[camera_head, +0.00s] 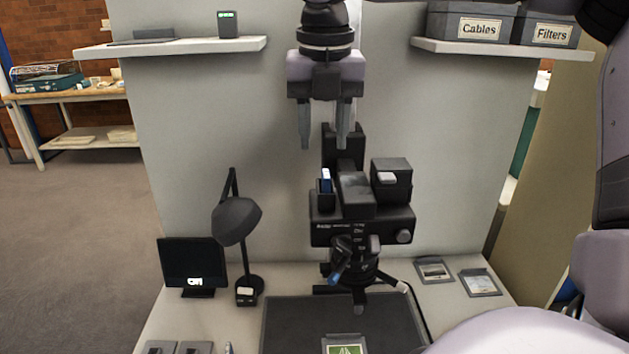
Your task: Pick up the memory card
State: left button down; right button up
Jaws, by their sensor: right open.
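A small blue and white piece (326,181) stands upright in a black holder (325,203) on the left side of the black camera stand; it looks like the memory card, but it is too small to be sure. My right gripper (324,143) hangs fingers-down in the upper middle of the head view, in front of the back panel. Its two grey fingers are apart with nothing between them. In the picture the fingertips are above the blue piece and do not touch it. My left gripper is not in view.
The black camera stand (358,225) rises over a dark mat (310,312) on the desk. A desk lamp (237,218) and small monitor (192,264) stand left. Framed slides (433,270) lie right. Shelves (175,47) hold boxes (471,24) above.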

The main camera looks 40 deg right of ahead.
aim_at(326, 173)
jog(key=f, duration=0.4)
jog(key=d+f+p, duration=0.1)
jog(key=f, duration=0.1)
jog(key=shift+w, duration=0.15)
grip_shut()
